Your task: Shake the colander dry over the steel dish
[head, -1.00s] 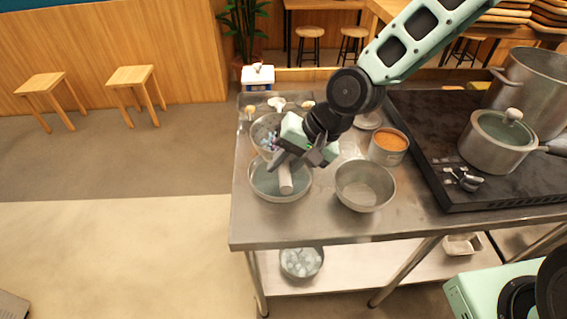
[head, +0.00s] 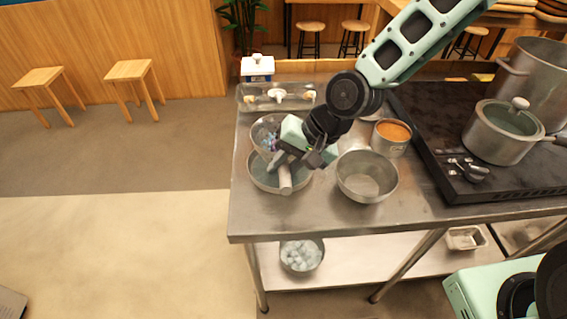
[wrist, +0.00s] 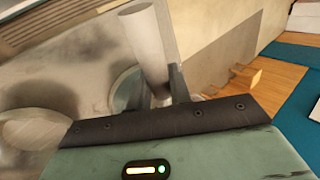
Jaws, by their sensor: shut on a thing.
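My gripper (head: 293,164) is shut on the pale cylindrical handle (head: 285,180) of the colander. The handle also shows between the fingers in the wrist view (wrist: 150,45). The colander's bowl (head: 258,131) shows as a round metal rim behind and left of my gripper, with small bluish-purple bits near it; my gripper hides part of it. The steel dish (head: 262,186) is a wide shallow round dish on the counter, just below the gripper and handle. I cannot tell how high the colander is above it.
An empty steel bowl (head: 367,188) stands close right of the dish. A pot of orange food (head: 390,139) is behind it. A tray of small toppings (head: 244,104) lies at the back. The black stove (head: 440,150) with pots is at right. The counter's front strip is clear.

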